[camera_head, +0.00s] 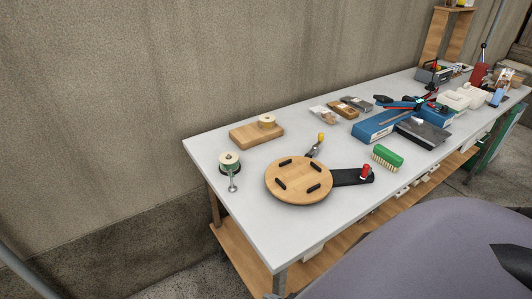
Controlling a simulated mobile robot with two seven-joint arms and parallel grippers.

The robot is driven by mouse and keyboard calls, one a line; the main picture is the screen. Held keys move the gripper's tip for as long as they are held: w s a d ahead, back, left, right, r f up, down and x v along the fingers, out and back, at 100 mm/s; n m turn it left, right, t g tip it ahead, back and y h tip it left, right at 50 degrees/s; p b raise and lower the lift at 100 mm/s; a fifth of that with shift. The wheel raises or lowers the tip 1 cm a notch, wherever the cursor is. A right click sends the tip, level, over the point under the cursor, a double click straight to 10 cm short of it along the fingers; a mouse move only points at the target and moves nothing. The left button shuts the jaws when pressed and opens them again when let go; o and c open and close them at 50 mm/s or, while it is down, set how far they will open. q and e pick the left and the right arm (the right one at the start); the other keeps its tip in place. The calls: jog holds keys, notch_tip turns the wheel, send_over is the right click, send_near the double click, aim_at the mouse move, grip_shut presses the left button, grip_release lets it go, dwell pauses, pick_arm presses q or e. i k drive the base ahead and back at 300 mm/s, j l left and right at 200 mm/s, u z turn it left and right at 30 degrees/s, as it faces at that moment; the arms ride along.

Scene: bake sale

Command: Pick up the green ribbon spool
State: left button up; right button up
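The green ribbon spool (230,168) stands upright near the left end of the white table (215,143). It has a pale round top with a dark centre hole, and green shows around its middle. A small metal spoon-like object (233,183) is right in front of it, and I cannot tell whether they touch. No gripper of mine can be made out in the head view.
A wooden block (248,136) with a pale roll (267,120) lies behind the spool. A round wooden board (300,196) with black handles lies to its right. A green brush (387,156) and blue equipment (372,128) are farther right. A purple-grey rounded surface (430,250) fills the lower right.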

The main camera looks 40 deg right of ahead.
aim_at(233, 164)
jog(key=i+z, duration=0.1)
jog(key=z, duration=0.25)
jog(key=i+j+z, duration=0.1)
jog(key=z, duration=0.3)
jog(key=i+j+z, duration=0.1)
jog(key=z, duration=0.25)
